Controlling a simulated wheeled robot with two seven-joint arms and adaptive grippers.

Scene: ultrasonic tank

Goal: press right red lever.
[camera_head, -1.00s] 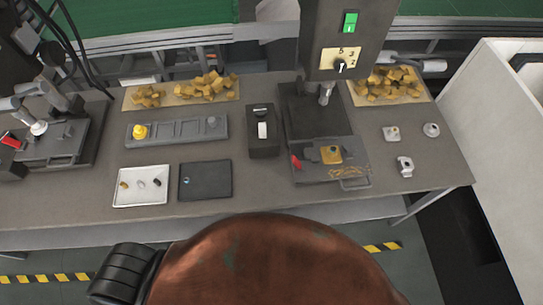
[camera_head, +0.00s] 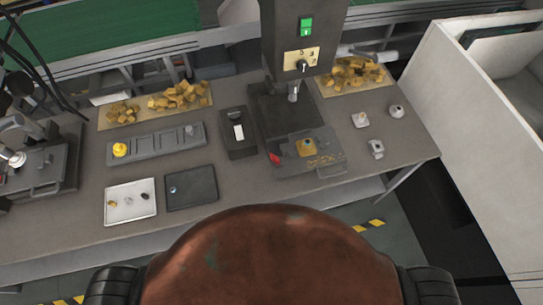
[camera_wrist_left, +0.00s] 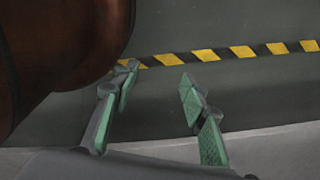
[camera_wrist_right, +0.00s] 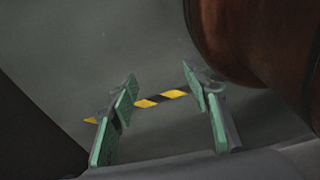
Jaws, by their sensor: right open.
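The right red lever (camera_head: 274,157) is a small red handle at the left front of the vise under the drill press (camera_head: 290,115) in the head view. The vise (camera_head: 307,149) holds a small brass-coloured piece. My left gripper (camera_wrist_left: 160,85) shows in its wrist view, its green-padded fingers apart and empty over the floor. My right gripper (camera_wrist_right: 160,95) shows in its wrist view, also with fingers apart and empty over the floor. Neither gripper is in the head view, and both are away from the lever.
A grey strip with a yellow knob (camera_head: 120,150), a white tray (camera_head: 131,217), a dark plate (camera_head: 191,203) and a switch box (camera_head: 238,147) stand left of the press. Small metal parts (camera_head: 376,149) lie right of it. A white partition (camera_head: 470,130) borders the right.

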